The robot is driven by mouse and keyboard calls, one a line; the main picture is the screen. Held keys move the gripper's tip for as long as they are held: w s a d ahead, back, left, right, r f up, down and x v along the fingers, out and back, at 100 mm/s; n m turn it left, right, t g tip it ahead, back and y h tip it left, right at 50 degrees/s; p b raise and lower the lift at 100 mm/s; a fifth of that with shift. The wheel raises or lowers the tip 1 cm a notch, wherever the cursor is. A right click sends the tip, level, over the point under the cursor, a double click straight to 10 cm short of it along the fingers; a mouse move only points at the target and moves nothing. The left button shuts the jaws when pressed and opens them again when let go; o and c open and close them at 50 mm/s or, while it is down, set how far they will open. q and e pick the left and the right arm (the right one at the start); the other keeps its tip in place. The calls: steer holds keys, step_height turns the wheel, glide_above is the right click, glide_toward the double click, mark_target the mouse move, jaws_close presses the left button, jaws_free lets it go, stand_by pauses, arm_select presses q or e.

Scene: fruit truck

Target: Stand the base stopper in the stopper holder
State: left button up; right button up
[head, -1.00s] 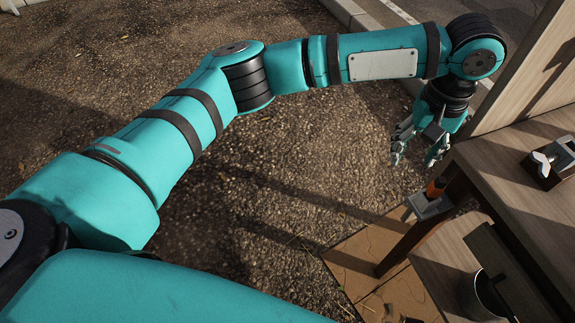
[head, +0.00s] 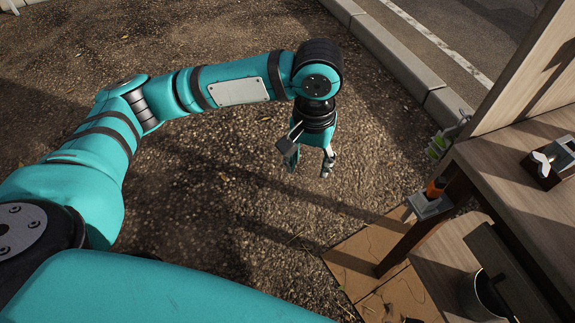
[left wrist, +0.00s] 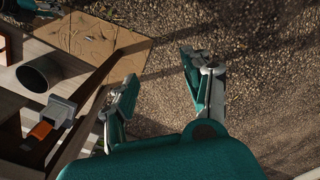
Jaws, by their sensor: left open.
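My left gripper (head: 309,168) hangs fingers-down over open ground, left of the wooden counter. It is open with nothing between its fingers; the left wrist view also shows the two fingers apart (left wrist: 158,68). An orange piece with a grey square plate (head: 430,206), which looks like the base stopper, is at the counter's left corner beside a leg. It also shows in the left wrist view (left wrist: 40,131). I cannot tell whether anything holds it. A small green and grey fitting (head: 437,147) is at the counter's edge just above it. I cannot identify the stopper holder for certain.
The wooden counter (head: 510,180) and its upright panel (head: 525,75) stand at the right. A metal clamp-like part (head: 545,165) lies on top. A dark round container (head: 485,297) is on the lower shelf. Brown board (head: 355,262) lies on the ground. Gravel around my gripper is clear.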

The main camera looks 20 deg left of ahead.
arm_select(q)
steer(key=shift+s+a+f, duration=0.15)
steer(key=shift+s+a, duration=0.55)
steer(key=shift+a, duration=0.15)
steer(key=shift+s+a+f, duration=0.15)
steer(key=shift+s+a, duration=0.5)
steer(key=shift+a, duration=0.2)
